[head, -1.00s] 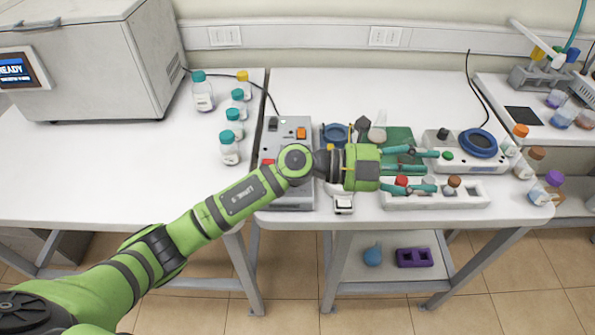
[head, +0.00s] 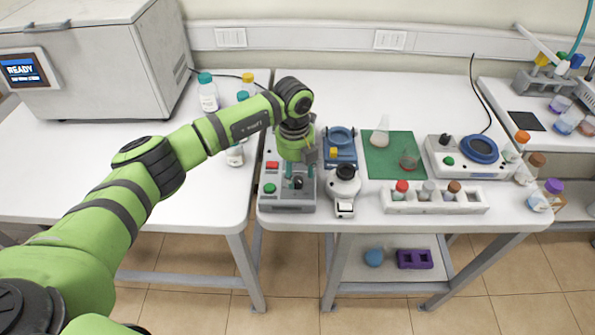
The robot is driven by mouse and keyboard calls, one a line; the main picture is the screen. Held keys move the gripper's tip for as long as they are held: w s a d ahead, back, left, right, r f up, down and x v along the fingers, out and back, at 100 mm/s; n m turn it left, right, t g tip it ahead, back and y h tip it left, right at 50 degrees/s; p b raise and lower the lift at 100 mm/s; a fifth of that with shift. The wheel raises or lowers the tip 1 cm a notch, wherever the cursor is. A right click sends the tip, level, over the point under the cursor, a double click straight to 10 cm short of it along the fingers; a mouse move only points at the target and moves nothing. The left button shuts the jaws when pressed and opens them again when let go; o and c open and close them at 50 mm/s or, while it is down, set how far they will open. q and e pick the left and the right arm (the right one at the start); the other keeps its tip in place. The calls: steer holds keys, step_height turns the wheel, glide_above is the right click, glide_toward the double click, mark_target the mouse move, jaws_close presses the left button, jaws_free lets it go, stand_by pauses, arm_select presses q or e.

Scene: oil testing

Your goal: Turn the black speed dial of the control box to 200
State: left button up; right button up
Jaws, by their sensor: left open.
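The grey control box (head: 290,203) stands at the front left of the middle table. It has a red switch (head: 271,166) and a green button (head: 269,188) on its left side. The black dial (head: 298,183) is on its top near the front. My left gripper (head: 298,172) points down over the box, open, with its teal fingers close to the dial. Whether they touch the dial cannot be told. The gripper body hides the back of the box. My right gripper is not in view.
A black and white instrument (head: 344,185) stands just right of the box, with a blue device (head: 340,145) behind it. A white rack (head: 433,197) of bottles, a green mat (head: 389,150) with glassware and a blue-topped device (head: 480,150) lie further right. Bottles (head: 208,96) stand left.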

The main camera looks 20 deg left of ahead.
arm_select(q)
steer(key=shift+f, duration=1.1)
jaws_close()
